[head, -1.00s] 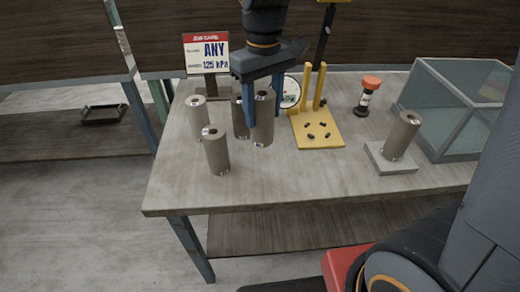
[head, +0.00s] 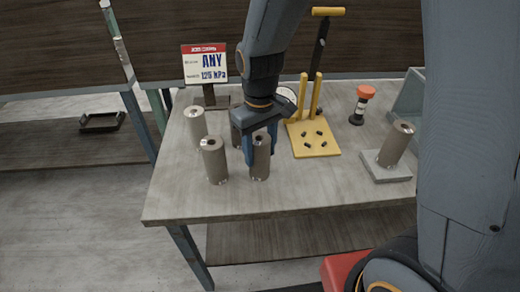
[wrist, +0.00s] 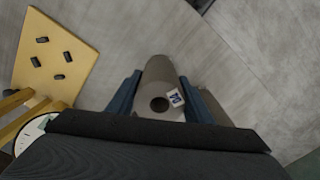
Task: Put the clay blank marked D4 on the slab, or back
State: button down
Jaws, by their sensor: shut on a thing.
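My gripper (head: 261,150) is shut on a grey-brown clay cylinder (head: 259,165), one finger on each side. The cylinder is upright, its base at or just above the table; I cannot tell which. Another blank (head: 236,136) is partly hidden behind my gripper. A further blank (head: 397,143) stands on the light grey slab (head: 388,174) at the right.
A yellow pegged stand (head: 313,140) with posts is right of my gripper, with a dial partly hidden behind it. A job card (head: 205,63) reads ANY, 125 kPa. The table front is clear.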

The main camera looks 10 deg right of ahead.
jog(key=shift+f, duration=0.1)
jog(key=c, duration=0.9)
grip_release()
notch_tip(320, 180, up, 12)
jog(key=shift+r+b, duration=0.15)
jog(key=shift+b, duration=0.85)
